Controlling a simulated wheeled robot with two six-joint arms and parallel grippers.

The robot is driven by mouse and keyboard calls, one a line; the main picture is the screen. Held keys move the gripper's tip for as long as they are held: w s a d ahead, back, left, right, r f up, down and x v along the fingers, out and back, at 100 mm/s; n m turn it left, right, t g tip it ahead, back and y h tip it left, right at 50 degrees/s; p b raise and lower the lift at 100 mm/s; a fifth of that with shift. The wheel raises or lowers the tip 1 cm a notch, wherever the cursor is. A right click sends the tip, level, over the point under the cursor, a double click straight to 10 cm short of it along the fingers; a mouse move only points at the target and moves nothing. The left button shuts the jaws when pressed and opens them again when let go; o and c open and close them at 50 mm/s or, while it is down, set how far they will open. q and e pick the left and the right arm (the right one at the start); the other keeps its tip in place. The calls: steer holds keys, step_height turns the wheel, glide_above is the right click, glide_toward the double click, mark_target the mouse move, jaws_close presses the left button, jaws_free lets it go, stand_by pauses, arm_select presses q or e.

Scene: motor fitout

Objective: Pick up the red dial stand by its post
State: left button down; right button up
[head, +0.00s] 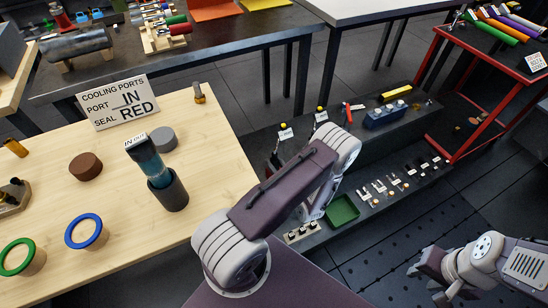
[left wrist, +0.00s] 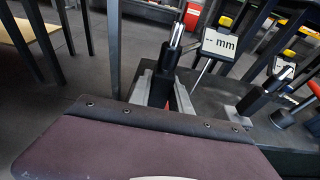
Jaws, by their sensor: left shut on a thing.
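In the left wrist view my left gripper (left wrist: 162,88) is shut around a dark upright post (left wrist: 177,40) with a bright metal tip. Red shows low between the fingers, so this looks like the red dial stand (left wrist: 170,104). A small display reading "-- mm" (left wrist: 218,44) stands beside the post. In the head view my left arm covers my left gripper and most of this stand; its dial (head: 285,133) appears to show just left of the arm. My right gripper (head: 429,274) is at the lower right, away from the stands; its finger gap is unclear.
A second dial stand (left wrist: 265,92) is close on the right; its dial also shows in the head view (head: 321,116). A green tray (head: 342,210), a blue block (head: 386,115) and several small parts share the dark bench. A wooden table (head: 120,230) is at left, a red rack (head: 480,115) at right.

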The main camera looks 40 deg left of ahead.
arm_select(q)
steer(key=shift+f+v, duration=0.2)
steer(key=shift+v, duration=0.85)
steer(key=shift+f+v, duration=0.2)
steer(key=shift+v, duration=0.8)
steer(key=shift+s+d+r+p, duration=0.1)
steer(key=shift+d+p, duration=0.05)
steer(key=shift+p, duration=0.15)
steer(key=shift+s+d+r+p, duration=0.15)
steer(key=shift+d+r+p, duration=0.25)
steer(key=shift+r+p, duration=0.15)
steer(key=d+r+p, duration=0.1)
steer(key=s+d+r+p, duration=0.1)
steer(key=shift+s+d+r+p, duration=0.25)
steer(key=shift+d+r+p, duration=0.05)
steer(key=shift+d+r, duration=0.05)
